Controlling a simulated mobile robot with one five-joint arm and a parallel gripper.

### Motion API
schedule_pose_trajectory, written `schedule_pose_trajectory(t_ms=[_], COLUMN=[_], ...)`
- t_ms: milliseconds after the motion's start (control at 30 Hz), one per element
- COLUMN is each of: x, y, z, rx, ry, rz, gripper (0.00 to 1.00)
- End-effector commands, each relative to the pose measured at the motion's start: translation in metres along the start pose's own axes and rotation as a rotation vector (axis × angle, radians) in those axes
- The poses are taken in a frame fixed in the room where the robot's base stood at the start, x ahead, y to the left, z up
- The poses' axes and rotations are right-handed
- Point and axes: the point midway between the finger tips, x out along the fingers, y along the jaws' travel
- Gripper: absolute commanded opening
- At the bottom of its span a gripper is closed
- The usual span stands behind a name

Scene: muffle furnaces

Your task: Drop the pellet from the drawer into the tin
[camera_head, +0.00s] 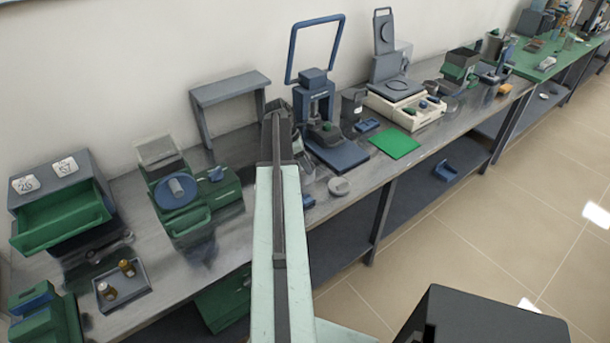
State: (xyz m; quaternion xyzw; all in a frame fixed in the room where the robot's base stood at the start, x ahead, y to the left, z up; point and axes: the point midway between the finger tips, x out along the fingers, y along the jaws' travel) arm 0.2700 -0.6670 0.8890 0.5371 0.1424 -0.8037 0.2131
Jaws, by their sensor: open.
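A grey cabinet with number labels has an open green drawer (62,215) at the left end of the bench. I see no pellet in the drawer; its inside looks plain green at this size. A small round pale-grey piece (339,186) lies near the bench's front edge, just right of my arm; I cannot tell whether it is the tin. My arm reaches up the middle of the picture and ends in a dark part over the bench, well right of the drawer. My gripper's fingers do not show.
A tray (112,301) with small brown bottles sits in front of the drawer. A green device with a blue round plate (178,193), a grey stand (229,88), a blue press (330,150) and a pale balance (405,104) crowd the bench.

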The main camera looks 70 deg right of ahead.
Motion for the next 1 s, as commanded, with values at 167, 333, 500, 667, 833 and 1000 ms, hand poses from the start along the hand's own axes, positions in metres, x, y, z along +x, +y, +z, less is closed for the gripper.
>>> schedule_pose_trajectory(t_ms=[167, 333, 500, 667, 833, 1000], x=[-0.019, -0.052, -0.077, -0.078, -0.077, -0.077], y=[0.000, 0.000, 0.000, 0.000, 0.000, 0.000], z=[0.002, 0.004, 0.003, 0.001, 0.001, 0.001], rx=[0.000, -0.001, 0.000, 0.001, 0.001, 0.001], ry=[0.000, 0.000, 0.000, 0.000, 0.000, 0.000], rz=[0.000, 0.000, 0.000, 0.000, 0.000, -0.001], gripper=[0.47, 0.47, 0.47, 0.47, 0.47, 0.47])
